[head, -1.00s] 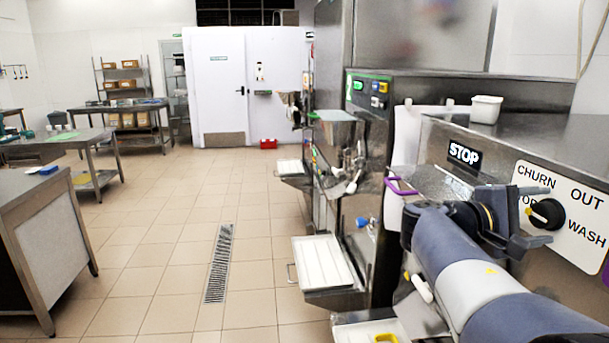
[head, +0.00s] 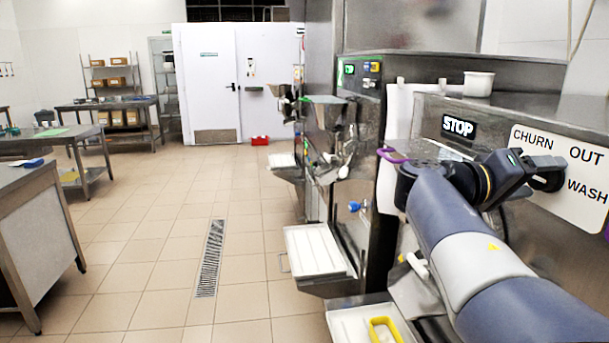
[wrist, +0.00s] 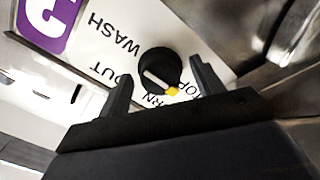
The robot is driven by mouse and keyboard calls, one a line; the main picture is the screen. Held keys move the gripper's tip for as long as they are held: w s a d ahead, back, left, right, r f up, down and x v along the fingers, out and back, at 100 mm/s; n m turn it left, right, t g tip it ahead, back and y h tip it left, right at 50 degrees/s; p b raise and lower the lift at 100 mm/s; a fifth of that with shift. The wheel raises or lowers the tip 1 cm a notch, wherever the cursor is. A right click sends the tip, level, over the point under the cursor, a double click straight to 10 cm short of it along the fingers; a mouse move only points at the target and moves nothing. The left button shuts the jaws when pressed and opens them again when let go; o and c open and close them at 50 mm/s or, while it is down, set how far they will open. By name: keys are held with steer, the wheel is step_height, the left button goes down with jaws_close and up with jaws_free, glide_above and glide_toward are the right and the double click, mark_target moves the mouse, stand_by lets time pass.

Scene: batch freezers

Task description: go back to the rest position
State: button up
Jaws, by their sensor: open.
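My gripper (head: 545,174) is open, in front of the control panel at the right of the head view. In the wrist view its two fingers (wrist: 162,86) stand on either side of the round black knob (wrist: 160,69), apart from each other. The knob's white pointer line ends in a yellow tip, which points between the partly hidden CHURN and STOP labels. In the head view the knob (head: 549,184) is partly hidden behind my gripper. I cannot tell whether a finger touches it. A display (head: 458,126) on the machine reads STOP.
The white label plate (head: 586,172) reads CHURN, OUT and WASH. A purple handle (head: 392,155) and white tub (head: 479,84) are near my arm. Below are a white tray (head: 314,250) and a yellow item (head: 384,330). The tiled floor (head: 160,230) to the left is open.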

steer(key=m, duration=0.4)
steer(key=shift+m, duration=1.9)
